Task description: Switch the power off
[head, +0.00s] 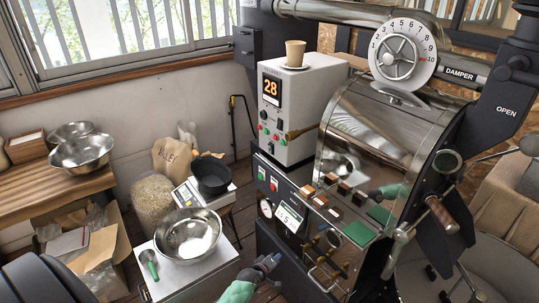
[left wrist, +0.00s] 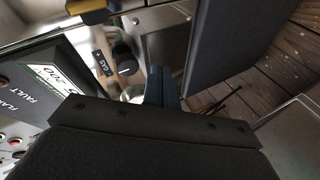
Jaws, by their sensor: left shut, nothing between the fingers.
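The roaster's white control box (head: 310,85) stands at centre with an orange display (head: 271,88) reading 28 and small coloured buttons below it. Below the box, the black front panel (head: 262,205) carries more red and green buttons (head: 267,180). I cannot tell which control is the power switch or its state. My left gripper (head: 268,262) is shut and empty, low in front of the panel and apart from the buttons. The left wrist view shows its dark fingers (left wrist: 161,85) near a GAS label (left wrist: 104,64) and a black knob (left wrist: 125,57).
A paper cup (head: 295,52) stands on the control box. A steel bowl (head: 188,236) and a green scoop (head: 149,263) sit on a white surface at left. A scale with a black bowl (head: 211,174) stands behind. Copper-coloured blocks and levers jut from the roaster's front.

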